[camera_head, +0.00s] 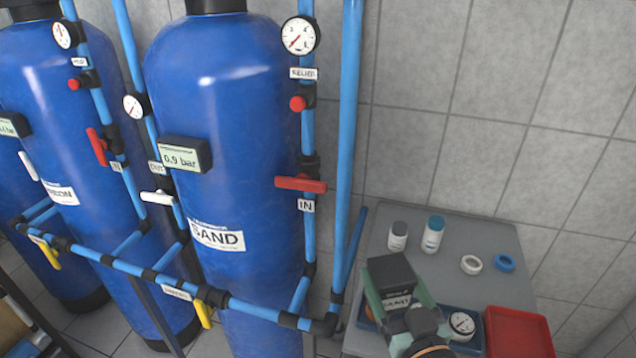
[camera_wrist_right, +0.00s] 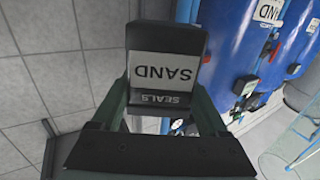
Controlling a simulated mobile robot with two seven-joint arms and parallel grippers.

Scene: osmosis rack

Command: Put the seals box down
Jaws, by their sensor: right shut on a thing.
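The seals box (camera_head: 391,272) is black with a white label reading SAND. It also shows in the right wrist view (camera_wrist_right: 166,40), where its label reads SAND and SEALS upside down. My right gripper (camera_head: 394,298) has green fingers shut on the box, one on each side. It holds the box over the left part of the grey table (camera_head: 390,205); I cannot tell the height of the box above the top. In the right wrist view the gripper (camera_wrist_right: 165,95) shows both fingers against the box. My left gripper is not in view.
On the table stand a white bottle (camera_head: 398,238) and a blue-capped one (camera_head: 433,235), with a white ring (camera_head: 471,265) and a blue ring (camera_head: 505,262). A red tray (camera_head: 518,330) and a gauge (camera_head: 462,324) are at the front. Blue tanks (camera_head: 235,110) and pipes stand left.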

